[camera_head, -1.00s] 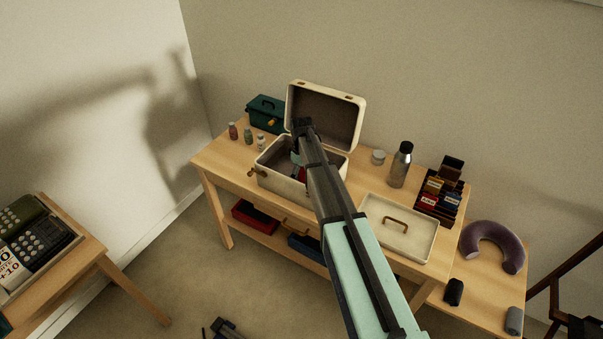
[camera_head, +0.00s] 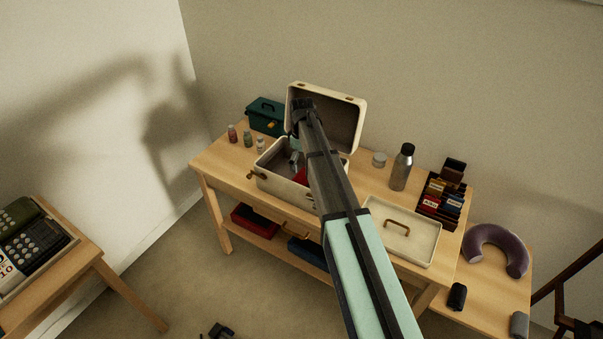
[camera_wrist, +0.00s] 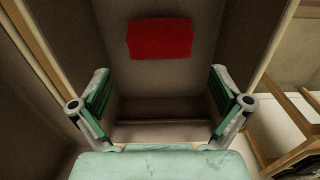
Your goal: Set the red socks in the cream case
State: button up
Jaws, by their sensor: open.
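The cream case (camera_head: 277,183) stands open on the wooden table, its lid (camera_head: 362,113) raised at the back. The red socks (camera_wrist: 160,38) lie as a flat red bundle on the floor of the case in the wrist view. In the head view a bit of the red socks (camera_head: 300,177) shows inside the case beside my arm, which hides the rest. My gripper (camera_wrist: 163,97) is open and empty above the case, its fingers spread wide and apart from the socks. In the head view my gripper (camera_head: 295,160) is partly hidden by the arm.
A green box (camera_head: 266,115) and small bottles (camera_head: 247,138) stand at left. A purple neck pillow (camera_head: 497,249) lies far right.

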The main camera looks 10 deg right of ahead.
aim_at(302, 173)
jog(key=shift+r+b, duration=0.45)
jog(key=shift+r, duration=1.85)
jog(key=shift+s, duration=0.1)
